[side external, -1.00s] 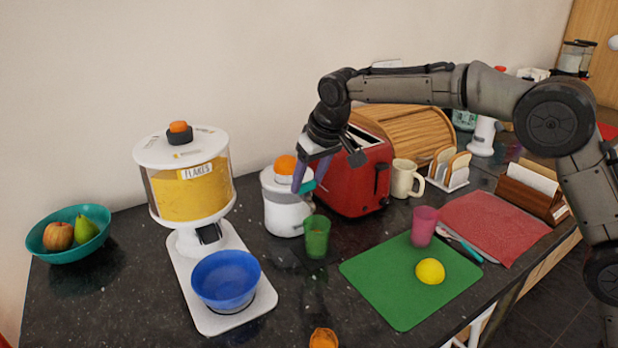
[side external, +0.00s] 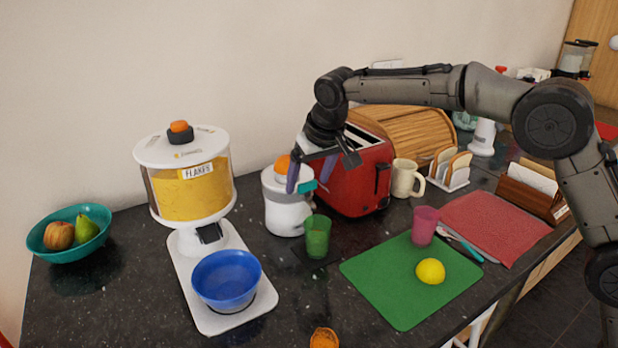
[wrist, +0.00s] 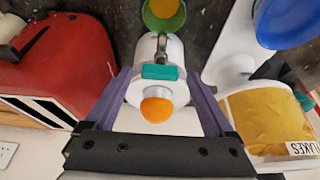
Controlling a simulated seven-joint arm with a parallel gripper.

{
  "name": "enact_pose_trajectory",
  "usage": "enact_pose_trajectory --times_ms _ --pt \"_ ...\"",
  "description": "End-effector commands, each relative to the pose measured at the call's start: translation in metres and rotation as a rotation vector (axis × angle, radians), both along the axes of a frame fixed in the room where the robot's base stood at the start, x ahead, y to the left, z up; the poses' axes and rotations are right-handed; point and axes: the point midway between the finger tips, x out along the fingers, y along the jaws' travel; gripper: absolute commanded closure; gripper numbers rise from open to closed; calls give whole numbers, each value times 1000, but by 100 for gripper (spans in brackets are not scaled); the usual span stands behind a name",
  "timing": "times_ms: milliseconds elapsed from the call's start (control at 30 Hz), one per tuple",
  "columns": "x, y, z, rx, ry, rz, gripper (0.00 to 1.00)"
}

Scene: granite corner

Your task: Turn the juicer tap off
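The white juicer (side external: 287,212) stands on the dark counter with an orange (side external: 282,166) on top. Its teal tap (side external: 306,187) is on the front, above the green cup (side external: 317,236). In the wrist view the teal tap (wrist: 160,72) lies across the juicer's white body, and the green cup (wrist: 163,10) has something yellow-orange inside. My gripper (side external: 311,181) is open, its purple fingers spread beside the front of the juicer. In the wrist view my gripper (wrist: 159,73) has one finger on each side of the tap, with gaps, and nothing is held.
The red toaster (side external: 355,180) stands close to the right of the juicer. The flakes dispenser (side external: 155,190) and blue bowl (side external: 227,280) are to the left. A green board (side external: 400,290) with a pink cup (side external: 424,226) and lemon (side external: 430,271) lies right of the green cup.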

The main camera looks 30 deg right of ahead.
Motion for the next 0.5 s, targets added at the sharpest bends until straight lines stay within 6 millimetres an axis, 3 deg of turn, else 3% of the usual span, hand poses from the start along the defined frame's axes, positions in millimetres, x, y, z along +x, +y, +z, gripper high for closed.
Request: enact_pose_trajectory --times_ms 267,500 --pt "0 0 1 0 -1 1 12" --pt "-11 1 30 1 -6 3 12"
